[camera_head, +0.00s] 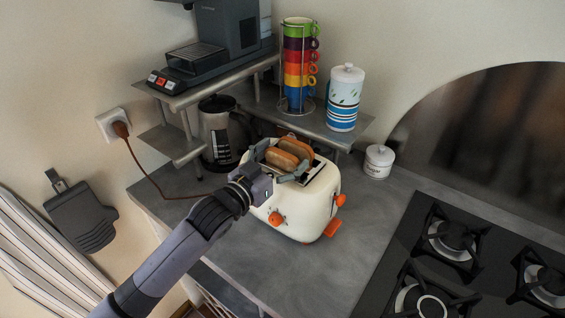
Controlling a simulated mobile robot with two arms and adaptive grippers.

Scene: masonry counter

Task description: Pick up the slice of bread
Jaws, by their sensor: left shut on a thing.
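Two bread slices stand side by side in the top of the white toaster (304,213), which has orange knobs and sits on the grey counter. The front bread slice (281,159) and the rear bread slice (297,147) both show their upper parts above the toaster. My left gripper (280,161) reaches in from the lower left, with one finger on each side of the bread. It is shut on bread; I cannot tell whether it grips one slice or both. The lower parts of the slices are hidden by the toaster and gripper. My right gripper is not in view.
A metal shelf (262,103) behind the toaster carries a coffee machine (222,40), stacked coloured mugs (299,65) and a striped canister (345,97). A small white jar (378,161) and gas hob (455,250) are at right.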

